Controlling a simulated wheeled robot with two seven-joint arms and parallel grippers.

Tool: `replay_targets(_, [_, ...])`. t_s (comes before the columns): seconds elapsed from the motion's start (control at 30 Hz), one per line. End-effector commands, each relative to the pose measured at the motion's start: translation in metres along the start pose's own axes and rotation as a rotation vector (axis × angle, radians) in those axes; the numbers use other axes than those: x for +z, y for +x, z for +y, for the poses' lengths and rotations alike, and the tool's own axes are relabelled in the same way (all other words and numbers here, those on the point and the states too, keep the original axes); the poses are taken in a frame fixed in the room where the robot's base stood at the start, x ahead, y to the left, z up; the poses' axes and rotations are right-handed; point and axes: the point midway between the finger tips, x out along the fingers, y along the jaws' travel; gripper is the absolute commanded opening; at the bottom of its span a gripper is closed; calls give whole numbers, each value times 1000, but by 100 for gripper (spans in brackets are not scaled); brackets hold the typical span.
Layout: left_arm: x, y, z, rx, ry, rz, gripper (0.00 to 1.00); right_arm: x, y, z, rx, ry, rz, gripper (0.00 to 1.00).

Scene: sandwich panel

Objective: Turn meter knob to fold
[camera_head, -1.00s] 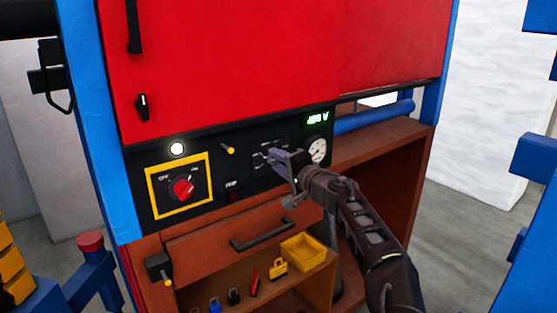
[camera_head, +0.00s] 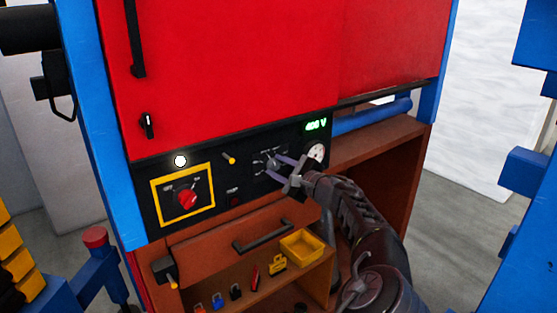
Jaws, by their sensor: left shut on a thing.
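The meter knob (camera_head: 271,162) is on the black control panel (camera_head: 218,208), with small markings around it that are too small to read. My left gripper (camera_head: 272,167) is shut on the knob, one finger above and one below, and the fingers partly hide it. I cannot read which mark the knob points to. A green digital display (camera_head: 316,125) above shows about 400 V. My right gripper is not in view.
A red rotary switch (camera_head: 187,199) in a yellow frame, a white lamp (camera_head: 180,161) and a small yellow peg (camera_head: 229,158) are on the panel's left. Below are a drawer handle (camera_head: 262,236), a yellow bin (camera_head: 301,246) and several padlocks. Red doors (camera_head: 240,70) stand above.

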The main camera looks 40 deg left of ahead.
Motion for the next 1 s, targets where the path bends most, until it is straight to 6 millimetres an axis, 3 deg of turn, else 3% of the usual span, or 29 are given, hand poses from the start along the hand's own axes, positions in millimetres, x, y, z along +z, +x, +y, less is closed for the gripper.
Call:
replay_targets(0.03, [3, 0, -3, 4, 44, -2, 0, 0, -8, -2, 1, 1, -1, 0])
replay_targets(0.3, [1, 1, -2, 21, 298, -23, 0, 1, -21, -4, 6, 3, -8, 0])
replay_targets(1.0, [-3, 1, -1, 65, 959, -75, 0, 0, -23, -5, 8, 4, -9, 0])
